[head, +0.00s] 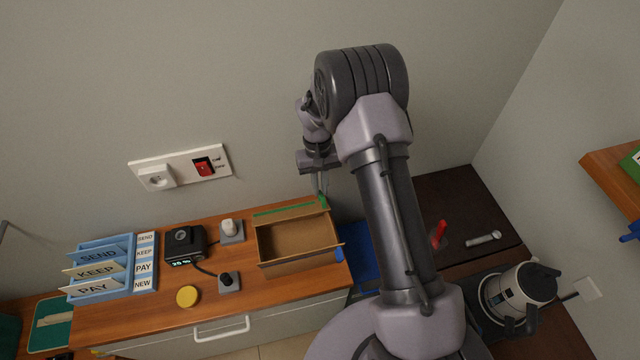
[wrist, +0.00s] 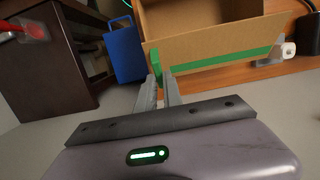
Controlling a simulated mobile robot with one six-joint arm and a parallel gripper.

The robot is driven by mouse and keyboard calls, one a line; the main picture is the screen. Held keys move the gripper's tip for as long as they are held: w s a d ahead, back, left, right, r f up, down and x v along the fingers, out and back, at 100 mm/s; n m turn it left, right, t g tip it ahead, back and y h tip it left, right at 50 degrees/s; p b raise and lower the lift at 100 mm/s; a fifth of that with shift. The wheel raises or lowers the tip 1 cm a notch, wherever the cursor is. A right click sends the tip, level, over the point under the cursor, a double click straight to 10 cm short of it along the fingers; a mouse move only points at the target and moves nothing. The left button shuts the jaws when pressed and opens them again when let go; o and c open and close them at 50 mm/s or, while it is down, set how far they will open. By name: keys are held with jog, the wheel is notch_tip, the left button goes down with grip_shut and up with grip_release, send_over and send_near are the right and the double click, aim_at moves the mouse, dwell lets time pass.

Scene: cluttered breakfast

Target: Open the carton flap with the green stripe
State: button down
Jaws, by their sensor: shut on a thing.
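The cardboard carton (head: 298,262) stands on the wooden counter, its inside visible and looking empty. The flap with the green stripe (head: 284,210) is along its far, wall-side edge and leaves the inside uncovered. The flap fills the upper part of the wrist view (wrist: 215,42), with the green stripe along its outer edge. A green tab (wrist: 156,62) sticks out at one end of that stripe. My gripper (wrist: 160,80) is shut on this tab; in the head view my gripper (head: 321,190) is at the carton's far right corner. The flap's exact angle is hard to tell.
Left of the carton are knobs on grey plates (head: 231,230), a black device with a display (head: 184,245), a yellow disc (head: 187,296) and a blue letter rack (head: 102,262). The wall with a socket panel (head: 180,167) is close behind. A blue object (wrist: 123,50) is beside the counter.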

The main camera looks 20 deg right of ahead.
jog(key=c, duration=1.5)
grip_release()
